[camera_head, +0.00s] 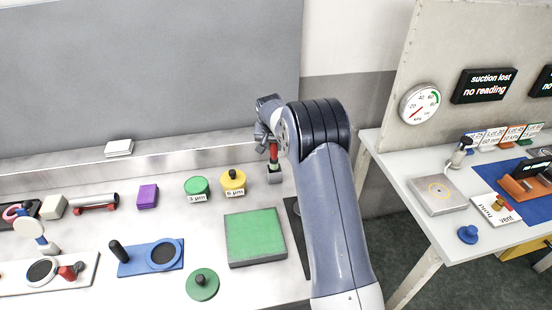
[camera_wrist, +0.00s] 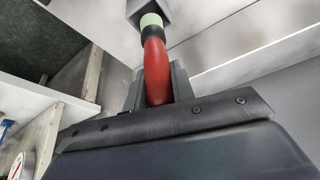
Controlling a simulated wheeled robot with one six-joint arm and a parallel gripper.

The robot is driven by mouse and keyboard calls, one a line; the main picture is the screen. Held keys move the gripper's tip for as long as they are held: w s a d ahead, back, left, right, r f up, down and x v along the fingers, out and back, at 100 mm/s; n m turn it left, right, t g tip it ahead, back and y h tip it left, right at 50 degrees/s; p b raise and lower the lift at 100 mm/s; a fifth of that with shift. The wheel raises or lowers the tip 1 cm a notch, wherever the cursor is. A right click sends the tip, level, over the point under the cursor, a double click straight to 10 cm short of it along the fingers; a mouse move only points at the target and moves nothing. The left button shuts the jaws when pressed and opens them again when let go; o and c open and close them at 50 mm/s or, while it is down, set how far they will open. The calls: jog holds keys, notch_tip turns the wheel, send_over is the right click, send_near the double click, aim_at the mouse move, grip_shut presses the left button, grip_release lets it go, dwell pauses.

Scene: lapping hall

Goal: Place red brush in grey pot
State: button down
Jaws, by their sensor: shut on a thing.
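The red brush (camera_head: 273,150) is upright in my gripper (camera_head: 267,142) at the back right of the bench. In the wrist view the red handle (camera_wrist: 156,72) runs between the grey jaws of my gripper (camera_wrist: 155,90), which are shut on it. Beyond the handle are a black band and a pale green band (camera_wrist: 150,20). The grey pot (camera_head: 275,174) stands on the bench directly under the brush; it also shows at the top of the wrist view (camera_wrist: 134,9). The brush's lower end overlaps the pot's mouth; its tip is hidden, and I cannot tell how deep it sits.
A green block (camera_head: 254,238) lies in front of the pot. Yellow (camera_head: 233,185) and green (camera_head: 196,188) lidded jars stand left of it. A purple block (camera_head: 147,196) and a blue tray (camera_head: 150,258) are farther left. A second table (camera_head: 440,225) stands right, across a gap.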

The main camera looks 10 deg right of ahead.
aim_at(274, 156)
jog(key=shift+f+p, duration=0.3)
jog(key=shift+f, duration=2.3)
jog(key=c, duration=1.2)
grip_release()
jog(key=shift+r, duration=0.2)
jog(key=b+v, duration=0.2)
jog(key=v, duration=1)
